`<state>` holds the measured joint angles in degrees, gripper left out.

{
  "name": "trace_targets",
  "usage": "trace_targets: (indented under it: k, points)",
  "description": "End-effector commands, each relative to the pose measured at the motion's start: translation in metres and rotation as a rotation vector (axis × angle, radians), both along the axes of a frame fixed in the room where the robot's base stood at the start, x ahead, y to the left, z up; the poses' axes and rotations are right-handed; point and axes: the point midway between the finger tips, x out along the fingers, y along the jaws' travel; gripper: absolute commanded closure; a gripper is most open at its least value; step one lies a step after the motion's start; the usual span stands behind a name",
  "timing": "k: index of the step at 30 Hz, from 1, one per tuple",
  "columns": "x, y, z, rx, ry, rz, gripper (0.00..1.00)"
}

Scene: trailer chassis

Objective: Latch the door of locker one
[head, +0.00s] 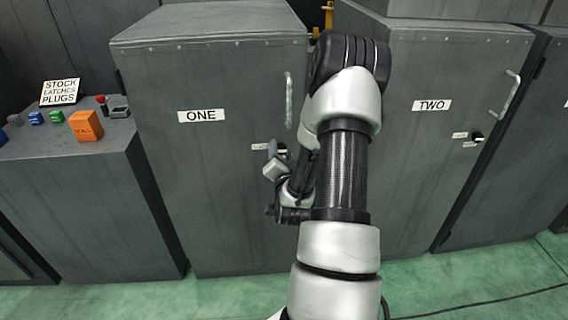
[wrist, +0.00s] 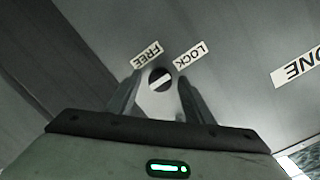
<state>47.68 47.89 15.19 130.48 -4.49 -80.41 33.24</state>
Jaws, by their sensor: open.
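Locker one's door (head: 215,160) is grey and looks flush in the head view, with a "ONE" label and a pale upright handle (head: 289,100). My arm hides part of its right edge. In the wrist view its round dark latch knob (wrist: 160,77) has a pale slanted bar, running from lower left to upper right. A "FREE" label (wrist: 147,55) is up left of the knob and a "LOCK" label (wrist: 190,56) up right. My gripper (wrist: 158,92) is open, its fingers on either side of the knob; contact cannot be told. In the head view my gripper (head: 274,164) is low by the latch.
Locker two (head: 430,140), to the right, has its own handle and knob (head: 478,137). Green floor (head: 130,298) shows in front.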

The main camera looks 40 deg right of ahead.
Motion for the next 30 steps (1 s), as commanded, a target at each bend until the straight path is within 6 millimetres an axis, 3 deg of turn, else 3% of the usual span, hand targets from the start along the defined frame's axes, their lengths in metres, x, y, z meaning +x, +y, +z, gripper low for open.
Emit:
trace_targets:
  k: [15,25,30]
  points:
    - [-0.088,0.054,0.018,0.007,0.007,0.000,0.53]
    - [-0.122,0.075,0.021,0.005,0.006,0.000,0.53]
    - [-0.133,0.078,0.009,0.013,0.025,0.001,0.53]
